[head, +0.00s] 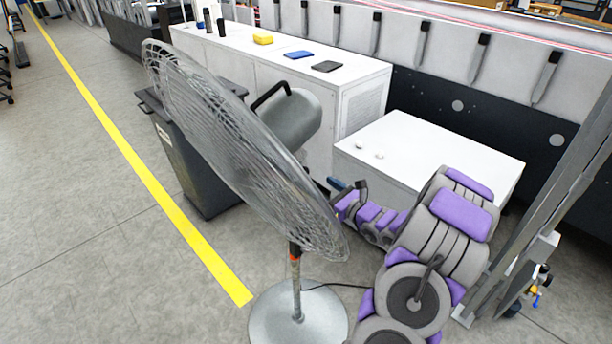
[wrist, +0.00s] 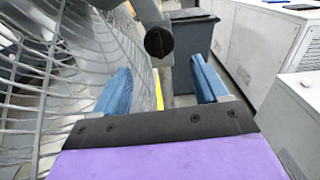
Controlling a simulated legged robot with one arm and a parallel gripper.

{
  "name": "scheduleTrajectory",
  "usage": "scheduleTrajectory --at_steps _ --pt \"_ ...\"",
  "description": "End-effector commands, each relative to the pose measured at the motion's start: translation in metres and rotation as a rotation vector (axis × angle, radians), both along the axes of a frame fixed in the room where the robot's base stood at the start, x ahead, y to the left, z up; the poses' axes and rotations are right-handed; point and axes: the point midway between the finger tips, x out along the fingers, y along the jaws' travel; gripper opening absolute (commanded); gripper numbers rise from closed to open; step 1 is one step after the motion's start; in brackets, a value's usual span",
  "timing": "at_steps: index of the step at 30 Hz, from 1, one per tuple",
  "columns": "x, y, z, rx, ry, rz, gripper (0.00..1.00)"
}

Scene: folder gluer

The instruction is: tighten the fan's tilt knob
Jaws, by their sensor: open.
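The fan (head: 230,150) stands on a round grey base with its wire cage tilted, in the head view. Its grey motor housing (head: 285,118) is behind the cage. In the wrist view the fan's cage (wrist: 45,100) fills the left side. The black tilt knob (wrist: 159,41) is on the fan's bracket, ahead of my gripper (wrist: 161,85) and just above the gap between its blue fingers. My gripper is open and empty, and the knob appears apart from both fingers.
A dark bin (head: 185,150) stands behind the fan. White cabinets (head: 360,100) and a lower white box (head: 430,150) stand to the right. A grey upright frame (head: 550,190) is at the far right. Floor left of the yellow line (head: 150,180) is clear.

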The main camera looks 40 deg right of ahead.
Motion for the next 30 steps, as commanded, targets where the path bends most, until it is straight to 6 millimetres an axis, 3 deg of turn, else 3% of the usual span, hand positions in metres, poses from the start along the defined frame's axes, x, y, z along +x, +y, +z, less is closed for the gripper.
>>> scheduleTrajectory --at_steps 6,12,18,27,30 --pt "0.044 0.0 -0.001 0.0 -0.001 0.004 0.73" --pt "0.073 -0.001 -0.001 0.001 -0.002 0.002 0.73" --pt "0.086 0.001 -0.001 0.003 -0.002 0.0 0.73" --pt "0.088 0.005 0.001 0.0 -0.002 0.0 0.73" --pt "0.088 0.003 0.0 0.002 -0.002 -0.001 0.63"
